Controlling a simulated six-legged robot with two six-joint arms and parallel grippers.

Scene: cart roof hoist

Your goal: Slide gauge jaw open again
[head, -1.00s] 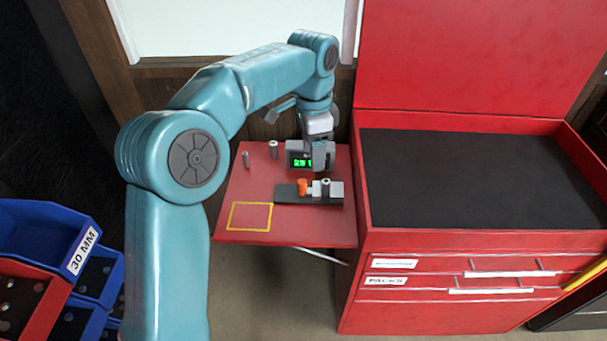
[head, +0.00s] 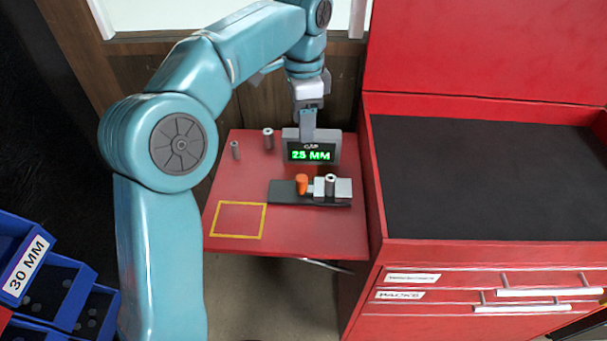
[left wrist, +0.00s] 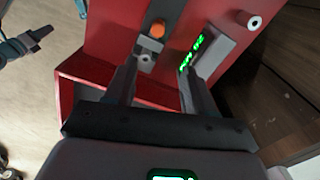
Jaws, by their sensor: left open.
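The gauge sits on a red side shelf: a dark base (head: 287,198) with an orange knob (head: 302,184) and pale grey blocks (head: 343,188). A grey hollow cylinder (head: 330,184) stands upright at the blocks; whether the jaw touches it is unclear. The gauge display (head: 311,153) behind reads 25 MM. My left gripper (head: 308,136) is open and empty, over the display's top edge. In the left wrist view my gripper (left wrist: 158,72) has fingers apart, with the knob (left wrist: 157,29) beyond. A dark, teal-backed part there, probably my right gripper (left wrist: 30,42), is unclear.
A yellow outlined square (head: 239,203) at front left is empty. A red cabinet (head: 450,265) with a raised rim stands right. Blue bins (head: 50,285) are at lower left.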

